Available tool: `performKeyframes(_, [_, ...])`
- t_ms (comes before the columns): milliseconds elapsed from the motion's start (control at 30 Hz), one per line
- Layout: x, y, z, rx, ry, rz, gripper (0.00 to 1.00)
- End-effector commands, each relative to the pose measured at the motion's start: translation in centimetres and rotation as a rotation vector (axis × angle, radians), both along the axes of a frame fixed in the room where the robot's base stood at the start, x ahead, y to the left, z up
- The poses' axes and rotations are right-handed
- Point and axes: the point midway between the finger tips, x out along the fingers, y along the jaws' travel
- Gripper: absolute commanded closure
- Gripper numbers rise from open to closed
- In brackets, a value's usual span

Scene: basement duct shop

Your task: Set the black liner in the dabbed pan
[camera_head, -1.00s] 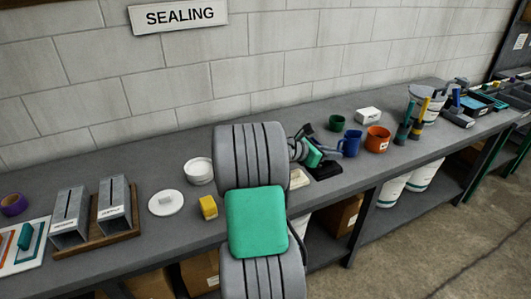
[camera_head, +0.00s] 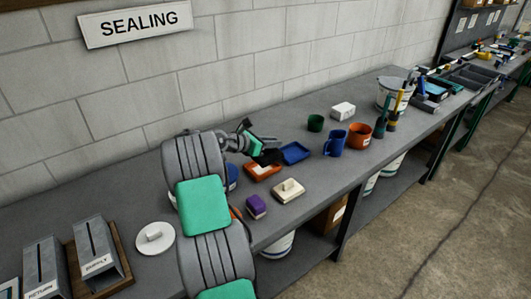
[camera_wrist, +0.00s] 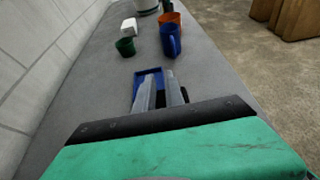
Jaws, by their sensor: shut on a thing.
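My gripper (camera_head: 258,148) is shut on the black liner (camera_head: 268,158), seen edge-on and partly hidden by the fingers. The liner is held over the bench between an orange pan (camera_head: 262,174) and a blue pan (camera_head: 296,153). The orange pan lies just below and in front of the gripper, with a pale mark on its near side; I cannot tell whether that is a dab or a label. The wrist view shows the blue pan (camera_wrist: 140,77) beyond my two fingers (camera_wrist: 160,92). I cannot make out any dab in the blue pan.
A cream rectangular piece with a knob (camera_head: 288,190) and a purple block (camera_head: 256,206) stand nearer the front edge. A white round lid (camera_head: 155,238) lies left.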

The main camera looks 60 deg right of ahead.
Motion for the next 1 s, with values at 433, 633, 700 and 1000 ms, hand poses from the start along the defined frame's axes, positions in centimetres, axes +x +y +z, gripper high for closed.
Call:
performKeyframes(433, [4.0, -3.6, -6.1, 0.001, 0.000, 0.002, 1.00])
performKeyframes(633, [4.0, -3.6, -8.8, 0.001, 0.001, 0.003, 1.00])
performKeyframes(700, [4.1, -3.6, -9.1, -0.001, -0.001, 0.003, 1.00])
performKeyframes(1000, [4.0, -3.6, -9.6, 0.000, 0.000, 0.002, 0.85])
